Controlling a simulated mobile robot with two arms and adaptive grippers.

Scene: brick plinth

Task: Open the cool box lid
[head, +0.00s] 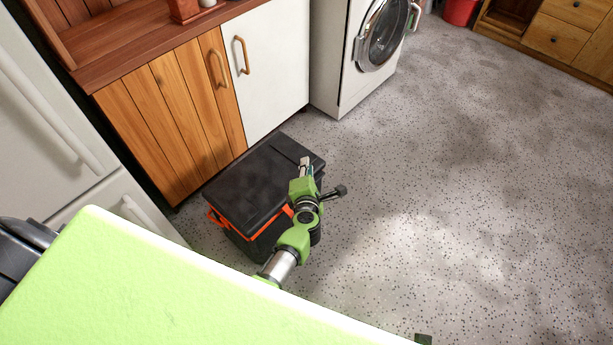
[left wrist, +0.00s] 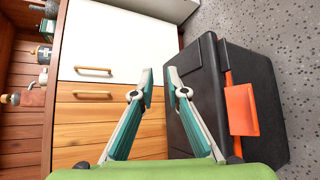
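The cool box (head: 250,190) is black with an orange handle or latch piece (head: 222,222) and stands on the floor in front of the cabinets. Its lid (head: 262,172) lies flat and shut. My left gripper (head: 306,162) is over the lid's right part in the head view and hides some of it. In the left wrist view, the box (left wrist: 265,95) fills the right side with its orange piece (left wrist: 241,109) facing the camera. The left gripper's fingers (left wrist: 160,88) are apart with nothing between them, one overlapping the lid's edge. Contact cannot be told. My right gripper is not seen.
Wooden and white cabinet doors (head: 270,85) stand close behind the box. A white fridge (head: 45,120) is at the left and a washing machine (head: 360,60) behind. The speckled floor (head: 460,170) to the right is clear. A red bucket (head: 460,11) is far back.

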